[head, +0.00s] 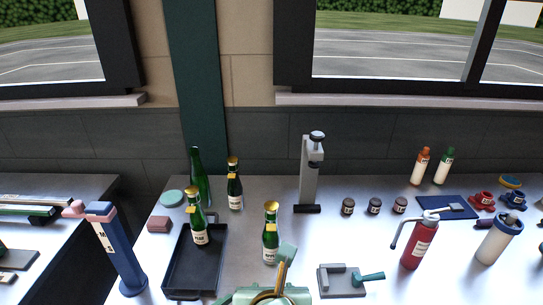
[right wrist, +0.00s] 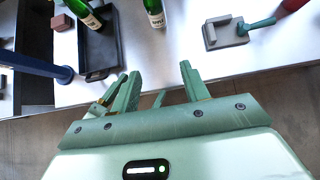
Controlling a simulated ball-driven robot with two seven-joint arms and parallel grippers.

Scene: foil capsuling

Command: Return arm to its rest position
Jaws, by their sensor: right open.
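My right gripper (right wrist: 158,86) is open and empty in the right wrist view, its two green fingers apart. In the head view part of it (head: 270,292) shows at the bottom edge, in front of a labelled green bottle (head: 270,240) with a gold neck; this bottle also shows in the right wrist view (right wrist: 155,10). A second gold-necked bottle (head: 198,225) stands at the black tray (head: 180,281). Another gold-necked bottle (head: 235,187) and a darker green bottle (head: 197,170) stand behind. My left gripper is not in view.
A blue post (head: 117,250) stands left of the tray. A grey press (head: 310,180) stands at the back. A grey fixture (head: 342,283) with a teal handle lies near the front. Three small jars (head: 374,206) line the back.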

